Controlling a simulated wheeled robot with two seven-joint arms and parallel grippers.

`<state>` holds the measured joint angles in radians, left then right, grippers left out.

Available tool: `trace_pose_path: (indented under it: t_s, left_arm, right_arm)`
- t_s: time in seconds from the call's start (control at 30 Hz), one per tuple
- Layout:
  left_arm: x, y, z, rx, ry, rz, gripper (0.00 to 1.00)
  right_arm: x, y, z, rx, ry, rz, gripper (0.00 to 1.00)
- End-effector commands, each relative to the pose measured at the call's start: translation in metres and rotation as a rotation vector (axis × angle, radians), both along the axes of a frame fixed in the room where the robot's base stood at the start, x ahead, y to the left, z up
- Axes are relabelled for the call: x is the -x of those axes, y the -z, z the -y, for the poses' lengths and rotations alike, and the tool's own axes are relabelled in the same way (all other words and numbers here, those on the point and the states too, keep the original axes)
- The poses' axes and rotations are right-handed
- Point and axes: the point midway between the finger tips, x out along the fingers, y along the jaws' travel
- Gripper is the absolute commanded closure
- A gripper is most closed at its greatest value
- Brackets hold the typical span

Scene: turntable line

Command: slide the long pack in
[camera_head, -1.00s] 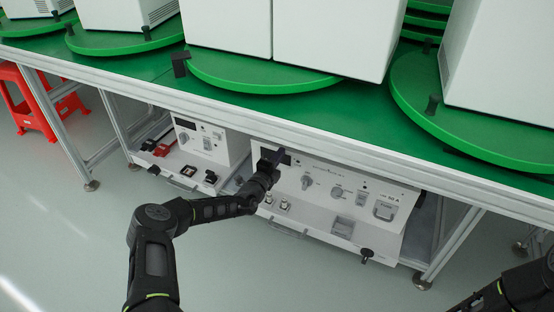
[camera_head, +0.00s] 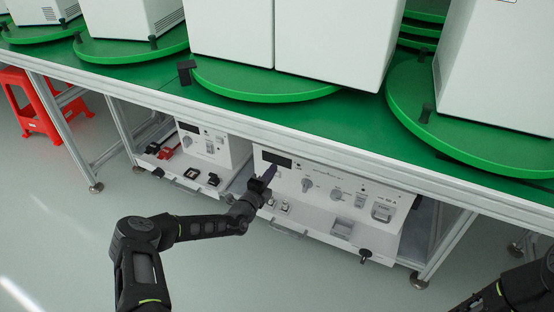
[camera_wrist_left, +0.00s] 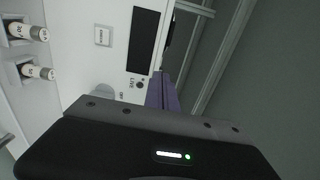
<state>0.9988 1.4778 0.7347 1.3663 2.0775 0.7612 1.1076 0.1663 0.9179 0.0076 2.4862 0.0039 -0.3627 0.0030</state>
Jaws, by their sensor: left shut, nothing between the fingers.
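The long pack seems to be the wide white unit (camera_head: 318,203) under the table, with a dark display, knobs and sockets on its sloping front; no other long pack shows. It rests on a low shelf or tray, partly hidden by my arm. My left gripper (camera_head: 269,173) is shut and empty, its purple fingers in front of the unit's left end, just below the display. In the left wrist view the shut fingers (camera_wrist_left: 164,92) point along the panel beside the dark display (camera_wrist_left: 143,38). Whether they touch it I cannot tell. My right gripper is out of view.
A smaller white unit (camera_head: 217,150) stands left under the table. The green tabletop (camera_head: 150,76) above carries turntables (camera_head: 255,88) with white boxes; its front rail overhangs the units. Table legs (camera_head: 437,250) bound the space. A red stool (camera_head: 32,105) stands far left. Floor in front is clear.

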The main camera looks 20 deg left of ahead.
Motion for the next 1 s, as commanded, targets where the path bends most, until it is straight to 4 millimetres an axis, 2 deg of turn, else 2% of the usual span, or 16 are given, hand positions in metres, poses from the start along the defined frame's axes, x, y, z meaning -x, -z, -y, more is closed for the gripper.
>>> trace_pose_path:
  t_s: [0.03, 0.1, 0.2, 0.33, 0.9, 1.0]
  left_arm:
    - [0.013, -0.004, -0.002, 0.002, -0.002, -0.003, 1.00]
    - [0.028, -0.003, -0.003, 0.002, -0.002, -0.003, 1.00]
    - [0.045, -0.002, -0.004, 0.001, -0.001, -0.002, 1.00]
    - [0.058, 0.000, -0.004, 0.000, 0.000, -0.002, 1.00]
    - [0.062, 0.002, -0.004, 0.000, 0.001, -0.002, 1.00]
    - [0.063, 0.001, 0.002, -0.011, 0.018, -0.003, 1.00]
  right_arm:
    - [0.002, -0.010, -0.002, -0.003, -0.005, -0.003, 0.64]
    - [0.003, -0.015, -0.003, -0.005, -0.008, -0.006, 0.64]
    - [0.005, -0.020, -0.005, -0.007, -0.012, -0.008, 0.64]
    - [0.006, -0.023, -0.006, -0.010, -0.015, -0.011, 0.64]
    - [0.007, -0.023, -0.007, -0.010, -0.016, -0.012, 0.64]
    - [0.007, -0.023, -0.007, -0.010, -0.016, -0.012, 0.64]
